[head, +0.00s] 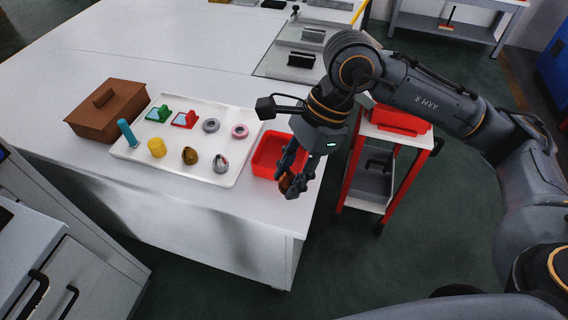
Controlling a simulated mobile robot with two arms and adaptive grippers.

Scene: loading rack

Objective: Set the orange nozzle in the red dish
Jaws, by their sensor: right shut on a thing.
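The red dish (262,168) is a square, open container on the white table, just right of the white tray. My right gripper (291,188) reaches down at the dish's right front corner. It is shut on a small dark-orange piece, the orange nozzle (286,183), partly hidden by the fingers. The nozzle appears in front of the dish's right rim; its height above the table is hard to tell. The fingers and wrist hide part of the dish's right side. My left gripper is not in view.
The table's right edge is close to the dish. A red trolley (349,178) stands beyond it.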

